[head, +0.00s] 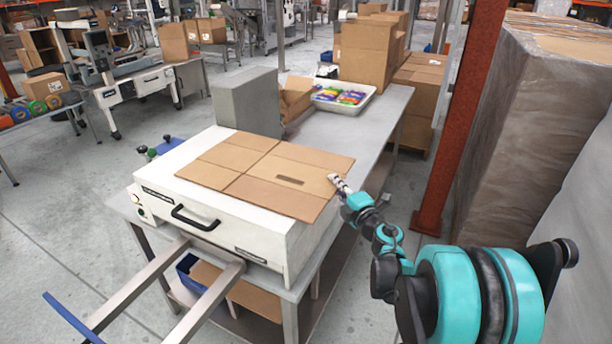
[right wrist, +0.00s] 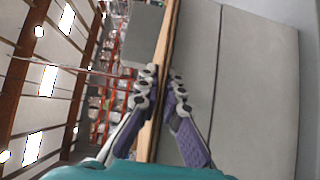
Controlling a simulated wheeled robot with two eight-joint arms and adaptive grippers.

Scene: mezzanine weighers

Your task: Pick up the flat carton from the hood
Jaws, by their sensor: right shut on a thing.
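The flat carton (head: 262,172) is a wide brown sheet with fold lines and a small dark slot. It lies over the top of the white hood (head: 161,202), which has a black handle on its front. Its right edge reaches the hood's right side; I cannot tell whether any of it is raised. My right gripper (head: 336,181) is at the carton's right edge, shut on it. In the right wrist view the fingers (right wrist: 163,75) sit on either side of the thin brown carton edge (right wrist: 168,40). My left gripper is out of view.
A grey box (head: 246,102) stands behind the hood. A white tray (head: 343,101) of colourful packs and stacked brown boxes (head: 367,50) are on the far bench end. A red post (head: 461,115) and a wrapped pallet (head: 530,130) stand close on the right.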

